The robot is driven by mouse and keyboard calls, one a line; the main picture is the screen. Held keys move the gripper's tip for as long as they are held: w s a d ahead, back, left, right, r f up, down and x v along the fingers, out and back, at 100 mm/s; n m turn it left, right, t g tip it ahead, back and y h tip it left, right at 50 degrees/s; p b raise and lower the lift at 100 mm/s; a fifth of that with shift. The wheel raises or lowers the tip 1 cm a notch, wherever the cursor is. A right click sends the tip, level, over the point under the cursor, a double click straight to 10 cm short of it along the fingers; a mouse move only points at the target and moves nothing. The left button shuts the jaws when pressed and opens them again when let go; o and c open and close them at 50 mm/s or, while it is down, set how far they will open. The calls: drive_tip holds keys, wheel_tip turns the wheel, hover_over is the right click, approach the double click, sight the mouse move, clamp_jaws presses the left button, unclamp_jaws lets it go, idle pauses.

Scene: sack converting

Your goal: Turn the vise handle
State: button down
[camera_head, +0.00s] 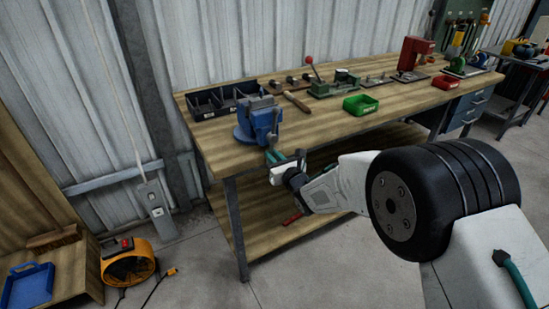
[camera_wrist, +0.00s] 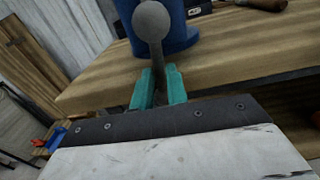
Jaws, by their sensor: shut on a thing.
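The blue vise (camera_head: 258,118) is mounted at the left front corner of the wooden workbench in the head view. Its blue body (camera_wrist: 185,35) also shows at the top of the wrist view. The vise handle (camera_wrist: 153,22) is a grey bar with a round ball end, standing roughly upright in the wrist view. My gripper (camera_head: 275,156) is at the bench's front edge, just below the vise. Its teal fingers (camera_wrist: 159,88) are shut on the handle's bar below the ball. The handle's far end is hidden.
The wooden workbench (camera_head: 225,150) has a lower shelf (camera_head: 255,222). Black bins (camera_head: 215,103), a hammer (camera_head: 297,103) and a green tray (camera_head: 361,105) lie on top. An orange blower (camera_head: 128,264) and a blue dustpan (camera_head: 27,286) are at the lower left.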

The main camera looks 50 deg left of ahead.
drive_tip(key=shift+w+d+f, duration=0.1)
drive_tip(key=shift+w+d, duration=0.05)
drive_tip(key=shift+w, duration=0.1)
idle(0.4)
drive_tip(key=c, duration=1.4)
unclamp_jaws()
drive_tip(key=shift+c, duration=0.2)
drive_tip(key=shift+d, duration=0.15)
drive_tip(key=s+d, duration=0.1)
drive_tip(key=d, duration=0.6)
drive_tip(key=shift+s+d, duration=0.2)
drive_tip(key=shift+s, duration=0.1)
